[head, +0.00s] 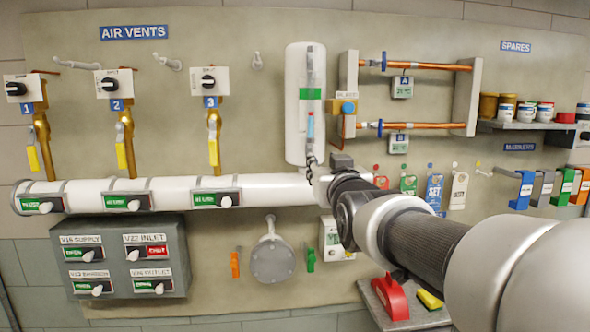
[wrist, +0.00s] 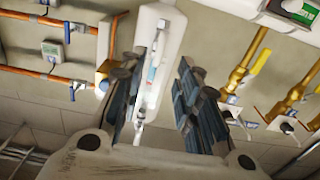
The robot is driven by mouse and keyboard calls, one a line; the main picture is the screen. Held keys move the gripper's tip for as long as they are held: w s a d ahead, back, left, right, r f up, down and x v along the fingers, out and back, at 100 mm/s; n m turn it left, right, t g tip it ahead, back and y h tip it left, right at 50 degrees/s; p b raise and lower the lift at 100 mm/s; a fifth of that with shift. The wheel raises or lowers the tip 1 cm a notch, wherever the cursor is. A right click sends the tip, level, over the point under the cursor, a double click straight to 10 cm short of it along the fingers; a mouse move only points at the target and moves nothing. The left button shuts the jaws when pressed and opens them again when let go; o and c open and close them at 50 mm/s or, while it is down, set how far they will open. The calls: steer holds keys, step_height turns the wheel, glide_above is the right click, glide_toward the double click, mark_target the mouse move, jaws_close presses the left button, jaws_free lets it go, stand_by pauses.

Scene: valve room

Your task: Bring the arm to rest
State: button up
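My arm (head: 435,240) reaches from the lower right of the head view toward the middle of the wall panel, and its far end is in front of the white pipe near the upright white cylinder (head: 297,130). The gripper's fingers cannot be made out there. In the wrist view my gripper (wrist: 158,78) shows two dark fingers spread apart, with nothing held between them. The white cylinder (wrist: 158,35) shows beyond the gap between them, and the scene looks upside down. I cannot tell how far the fingertips are from it.
The white pipe (head: 165,193) with green-labelled handles runs across the panel. A grey valve box (head: 120,258) is at lower left, and brass air vent valves (head: 125,140) are above. Copper pipes (head: 425,66) are right of the cylinder. A red object (head: 390,297) sits on a low shelf.

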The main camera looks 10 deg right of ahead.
steer(key=shift+s, duration=0.95)
steer(key=s+f+g+b, duration=0.1)
steer(key=s+f+g, duration=1.2)
steer(key=s+f, duration=1.7)
steer(key=s, duration=0.4)
steer(key=shift+s+f+b, duration=0.35)
steer(key=shift+s+b, duration=0.05)
